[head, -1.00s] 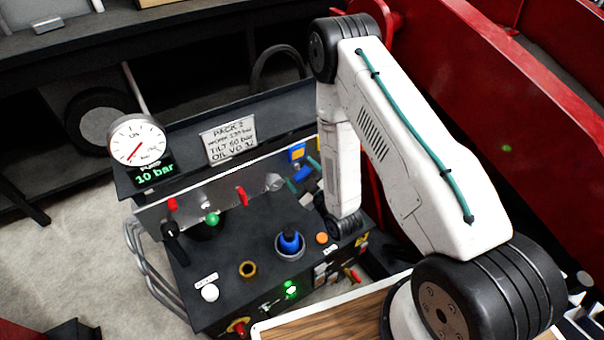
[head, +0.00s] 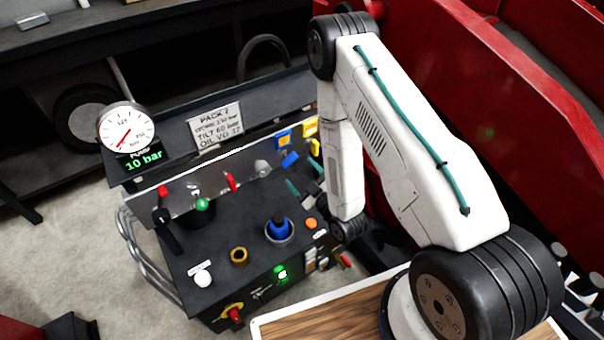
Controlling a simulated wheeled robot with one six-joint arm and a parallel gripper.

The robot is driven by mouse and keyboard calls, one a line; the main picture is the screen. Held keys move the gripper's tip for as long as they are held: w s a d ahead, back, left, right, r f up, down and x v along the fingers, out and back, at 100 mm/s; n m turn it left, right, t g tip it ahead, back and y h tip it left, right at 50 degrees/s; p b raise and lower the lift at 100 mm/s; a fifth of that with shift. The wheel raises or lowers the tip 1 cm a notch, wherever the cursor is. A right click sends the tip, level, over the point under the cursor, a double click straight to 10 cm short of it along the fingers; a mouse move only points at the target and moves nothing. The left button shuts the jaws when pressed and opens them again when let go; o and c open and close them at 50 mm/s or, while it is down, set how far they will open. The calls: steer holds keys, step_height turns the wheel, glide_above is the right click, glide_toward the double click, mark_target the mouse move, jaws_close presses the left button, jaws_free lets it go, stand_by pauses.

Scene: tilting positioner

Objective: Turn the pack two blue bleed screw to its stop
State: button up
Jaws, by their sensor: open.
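The pack two unit is a dark box with a sloped back panel and a sign (head: 216,127) reading PACK 2. A blue knob-like part (head: 279,229) stands in a light metal ring on its top, left of my wrist. I cannot tell which blue part is the bleed screw. My white arm comes down at the right of the unit.
A gauge (head: 125,129) stands over a display (head: 144,160) reading 10 bar. A green knob (head: 202,204), red levers, a brass ring (head: 239,257) and a white knob (head: 202,278) share the unit. A red structure (head: 500,90) closes off the right. Floor (head: 75,245) at left is clear.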

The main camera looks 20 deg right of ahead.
mark_target(293, 162)
steer(key=c, duration=0.3)
steer(key=shift+w+d, duration=0.1)
steer(key=shift+d, duration=0.25)
steer(key=c, duration=0.5)
steer(key=d+r+m, duration=0.1)
steer(key=w+d+r, duration=0.1)
steer(key=w+d+m, duration=0.1)
steer(key=d, duration=0.1)
steer(key=shift+w+r+m, duration=0.15)
steer(key=shift+r+m, duration=0.15)
steer(key=shift+r, duration=0.1)
steer(key=shift+c, duration=0.6)
steer(key=w+a+f+m+g+y, duration=0.1)
steer(key=a+m, duration=0.1)
steer(key=m, duration=0.2)
steer(key=w+a+f+m+g+y, duration=0.1)
steer(key=w+a+m+g, duration=0.1)
steer(key=m, duration=0.2)
steer(key=w+a+f+m+g+y, duration=0.1)
steer(key=w+a+m+y, duration=0.1)
steer(key=m, duration=0.1)
steer(key=shift+a+f+m, duration=0.1)
steer(key=shift+a+m, duration=0.25)
steer(key=shift+m, duration=0.05)
jaws_close()
